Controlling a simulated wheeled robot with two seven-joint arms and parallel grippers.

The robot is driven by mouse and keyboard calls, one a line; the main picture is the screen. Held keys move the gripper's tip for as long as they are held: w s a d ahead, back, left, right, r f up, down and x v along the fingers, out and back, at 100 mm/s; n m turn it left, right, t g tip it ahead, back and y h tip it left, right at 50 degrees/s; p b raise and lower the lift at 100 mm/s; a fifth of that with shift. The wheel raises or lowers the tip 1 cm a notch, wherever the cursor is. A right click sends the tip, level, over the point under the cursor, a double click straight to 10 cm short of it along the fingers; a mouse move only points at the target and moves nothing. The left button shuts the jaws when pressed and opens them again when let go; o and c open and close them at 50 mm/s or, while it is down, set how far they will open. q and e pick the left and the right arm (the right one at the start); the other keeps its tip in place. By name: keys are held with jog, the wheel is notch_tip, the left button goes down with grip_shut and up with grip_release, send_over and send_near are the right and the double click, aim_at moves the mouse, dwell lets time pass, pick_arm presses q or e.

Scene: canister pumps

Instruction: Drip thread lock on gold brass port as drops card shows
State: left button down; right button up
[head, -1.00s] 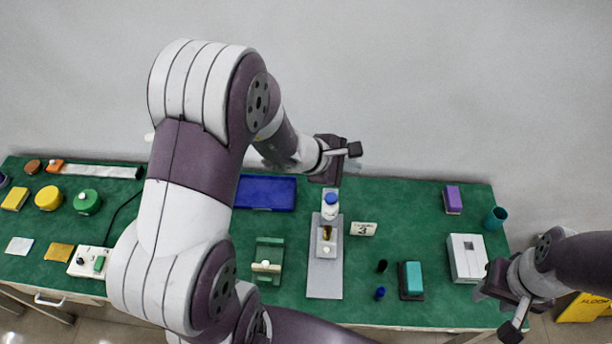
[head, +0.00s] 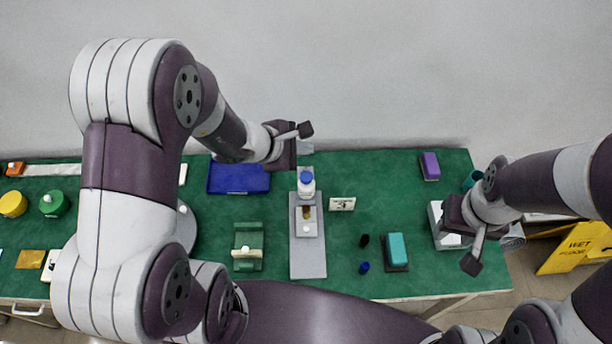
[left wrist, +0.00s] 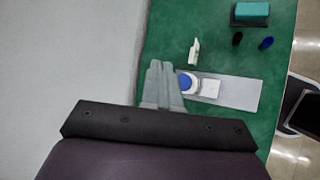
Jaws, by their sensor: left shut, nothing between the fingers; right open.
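A white bottle with a blue cap (head: 306,177) stands at the back end of a grey plate (head: 308,265). The cap also shows in the left wrist view (left wrist: 186,83). In front of it on the plate is a pale block with a small gold-brown part, likely the brass port (head: 306,213). A white card (head: 342,204) reading 3 stands right of the plate. My left gripper (head: 304,130) is shut and empty, above and behind the bottle; its fingers (left wrist: 158,80) show beside the cap. My right gripper (head: 476,245) is open over the table's right side.
A blue tray (head: 238,178) lies left of the bottle, a green holder (head: 248,247) left of the plate. Right of the plate are a black piece (head: 364,240), a blue piece (head: 364,267) and a teal-topped block (head: 397,248). My right gripper partly covers a white box (head: 437,225).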

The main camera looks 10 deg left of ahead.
aim_at(303, 179)
pick_arm(q)
notch_tip(303, 179, down, 7)
jog(key=b, duration=0.4)
jog(key=shift+w+r+b, duration=0.1)
jog(key=shift+r+b, duration=0.05)
jog(key=shift+b, duration=0.15)
jog(key=shift+f+b, duration=0.2)
jog(key=shift+b, duration=0.15)
dwell(1.2)
jog(key=shift+f+b, duration=0.4)
jog(key=shift+b, duration=0.25)
jog(key=shift+f+b, duration=0.6)
jog(key=shift+b, duration=0.2)
dwell(0.6)
jog(key=shift+r, duration=0.1)
jog(key=shift+r+p, duration=0.7)
jog(key=shift+r, duration=0.25)
